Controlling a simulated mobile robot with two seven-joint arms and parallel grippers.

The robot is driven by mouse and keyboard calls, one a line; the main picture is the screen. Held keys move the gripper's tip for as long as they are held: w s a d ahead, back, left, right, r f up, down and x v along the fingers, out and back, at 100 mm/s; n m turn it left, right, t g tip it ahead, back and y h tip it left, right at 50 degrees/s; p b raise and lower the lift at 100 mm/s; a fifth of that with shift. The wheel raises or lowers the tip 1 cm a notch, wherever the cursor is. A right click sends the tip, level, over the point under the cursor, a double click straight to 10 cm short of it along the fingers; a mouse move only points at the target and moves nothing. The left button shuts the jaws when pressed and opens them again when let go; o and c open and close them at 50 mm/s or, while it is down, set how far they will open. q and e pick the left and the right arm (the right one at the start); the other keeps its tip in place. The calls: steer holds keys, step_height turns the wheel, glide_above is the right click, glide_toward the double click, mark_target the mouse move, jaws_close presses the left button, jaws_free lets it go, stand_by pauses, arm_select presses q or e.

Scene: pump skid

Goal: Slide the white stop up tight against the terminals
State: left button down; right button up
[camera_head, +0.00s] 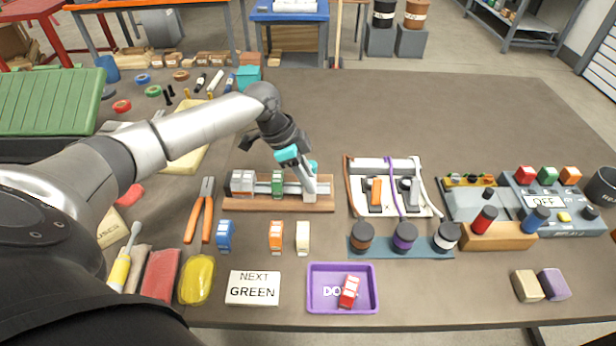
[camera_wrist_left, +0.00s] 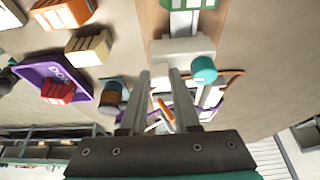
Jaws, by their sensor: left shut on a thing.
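The white stop (camera_head: 310,197) sits on the metal rail (camera_head: 292,188) near the right end of a wooden base (camera_head: 240,206). My left gripper (camera_head: 310,188) comes down over the stop and is shut on it. In the left wrist view the stop (camera_wrist_left: 182,46) is at the fingertips (camera_wrist_left: 160,76). A green terminal (camera_head: 278,183) stands on the rail left of the stop, with bare rail between them. Grey terminals (camera_head: 242,182) stand at the rail's left end, with a gap before the green one. My right gripper is not in view.
Orange-handled pliers (camera_head: 200,212) lie left of the base. Blue (camera_head: 225,236), orange (camera_head: 276,236) and cream (camera_head: 303,237) blocks lie in front. A purple tray (camera_head: 314,296) holds a red block (camera_head: 349,290). A card (camera_head: 253,288) reads NEXT GREEN. A cable board (camera_head: 390,162) stands to the right.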

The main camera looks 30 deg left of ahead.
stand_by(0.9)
arm_select(q)
steer(key=s+a+p, duration=0.1)
steer(key=a, duration=0.1)
steer(key=s+a, duration=0.2)
steer(key=a, duration=0.1)
steer(key=s+a+p, duration=0.1)
steer(key=s+a, duration=0.1)
steer(key=a, duration=0.1)
steer(key=shift+a+p, duration=0.15)
steer(key=shift+p, duration=0.15)
steer(key=c, duration=0.6)
jaws_free()
steer(key=shift+c, duration=0.2)
steer(key=p+v, duration=0.2)
steer(key=v, duration=1.3)
steer(key=shift+a, duration=0.1)
